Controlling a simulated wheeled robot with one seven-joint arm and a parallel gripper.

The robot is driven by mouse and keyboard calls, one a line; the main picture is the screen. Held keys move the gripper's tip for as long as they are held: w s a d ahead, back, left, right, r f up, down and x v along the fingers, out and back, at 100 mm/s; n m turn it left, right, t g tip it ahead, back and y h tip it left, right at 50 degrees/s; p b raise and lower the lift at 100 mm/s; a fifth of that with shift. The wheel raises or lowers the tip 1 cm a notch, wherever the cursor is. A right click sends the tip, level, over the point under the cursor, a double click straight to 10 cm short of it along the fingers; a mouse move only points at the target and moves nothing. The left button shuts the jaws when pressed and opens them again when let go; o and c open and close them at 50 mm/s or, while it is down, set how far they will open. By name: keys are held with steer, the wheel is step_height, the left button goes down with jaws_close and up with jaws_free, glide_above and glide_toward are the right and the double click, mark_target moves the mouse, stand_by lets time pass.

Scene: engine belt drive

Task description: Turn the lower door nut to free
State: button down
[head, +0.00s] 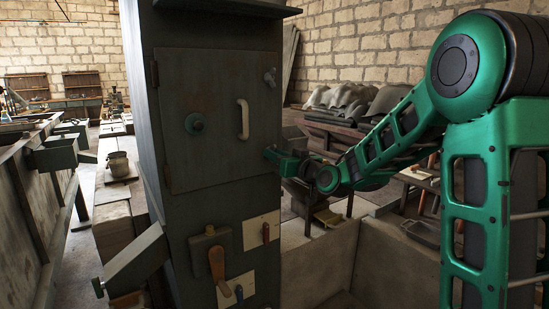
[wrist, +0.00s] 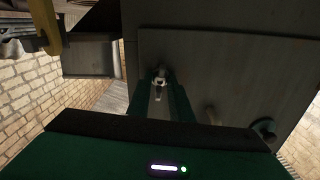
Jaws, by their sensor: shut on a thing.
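The grey metal door (head: 215,100) is closed on the front of a tall dark cabinet. The upper door nut (head: 270,77) sits at the door's right edge. My gripper (head: 272,154) is at the same edge lower down and hides the lower nut in the head view. In the wrist view, the lower door nut (wrist: 160,77) shows as a small light metal piece between my two fingertips (wrist: 160,88), which are shut on it.
A sloping chute (head: 132,258) juts out at lower left. A low pale wall (head: 390,262) stands under my arm.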

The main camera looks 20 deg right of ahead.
steer(key=shift+f+n, duration=0.3)
steer(key=shift+n, duration=0.3)
steer(key=shift+d, duration=0.1)
steer(key=c, duration=1.6)
jaws_free()
steer(key=shift+c, duration=0.2)
steer(key=shift+r, duration=0.1)
steer(key=v, duration=1)
steer(key=shift+s, duration=0.35)
